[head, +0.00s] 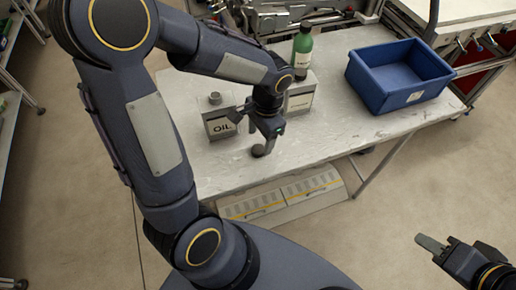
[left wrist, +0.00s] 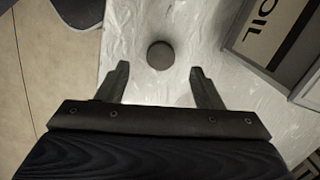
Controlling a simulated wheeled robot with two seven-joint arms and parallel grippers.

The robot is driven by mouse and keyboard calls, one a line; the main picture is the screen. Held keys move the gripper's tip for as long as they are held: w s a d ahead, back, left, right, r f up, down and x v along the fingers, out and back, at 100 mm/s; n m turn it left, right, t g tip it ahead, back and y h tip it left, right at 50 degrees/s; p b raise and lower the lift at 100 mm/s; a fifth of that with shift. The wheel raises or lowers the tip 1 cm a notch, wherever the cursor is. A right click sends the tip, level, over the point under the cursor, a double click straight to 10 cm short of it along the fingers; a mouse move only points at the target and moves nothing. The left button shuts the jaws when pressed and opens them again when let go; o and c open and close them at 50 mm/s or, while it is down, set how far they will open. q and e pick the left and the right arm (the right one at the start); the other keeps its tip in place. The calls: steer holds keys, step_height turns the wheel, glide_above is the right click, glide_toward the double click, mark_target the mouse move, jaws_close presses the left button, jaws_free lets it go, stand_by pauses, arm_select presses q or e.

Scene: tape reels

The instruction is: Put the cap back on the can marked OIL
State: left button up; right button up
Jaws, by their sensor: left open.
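The grey can marked OIL (head: 221,127) stands upright on the table, with a round neck on top. It also shows at the upper right of the left wrist view (left wrist: 268,35). A small dark round cap (head: 258,151) lies on the table to the right of the can, near the front edge. In the left wrist view the cap (left wrist: 160,55) sits centred just beyond my fingertips. My left gripper (left wrist: 160,70) is open and empty, above and close to the cap. My right gripper (head: 432,248) is off the table at the lower right; its finger opening is unclear.
A second grey can (head: 301,97) stands behind my left gripper, partly hidden. A green bottle (head: 302,48) stands at the back. A blue bin (head: 384,104) is on the right. The table (head: 330,130) is clear at front right.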

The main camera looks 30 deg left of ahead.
mark_target(258, 149)
arm_select(q)
steer(key=f, duration=0.4)
steer(key=shift+s+a+f, duration=0.15)
steer(key=shift+s+f, duration=0.05)
steer(key=c, duration=1)
